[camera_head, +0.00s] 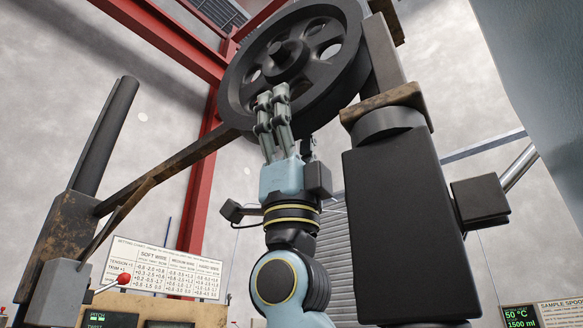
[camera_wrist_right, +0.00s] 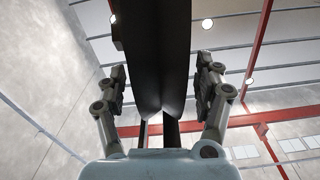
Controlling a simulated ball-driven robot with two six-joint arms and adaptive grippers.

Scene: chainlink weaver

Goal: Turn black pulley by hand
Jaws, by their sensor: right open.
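The black pulley (camera_head: 314,57) is a large spoked wheel with a hub, high in the head view. My right gripper (camera_head: 271,98) reaches up to its lower left part, and its fingers overlap the wheel there. In the right wrist view, the dark pulley rim (camera_wrist_right: 163,60) stands between the two spread fingers of my right gripper (camera_wrist_right: 165,80). Gaps show on both sides, so the fingers are open around the rim and not clamped on it. My left gripper is not in view.
A dark machine column (camera_head: 405,220) stands right of my arm. A rusty bar (camera_head: 165,167) slopes up from the left towards the pulley. A red-knobbed lever (camera_head: 123,279) and a setting chart (camera_head: 165,267) are at lower left. Red beams (camera_head: 195,190) rise behind.

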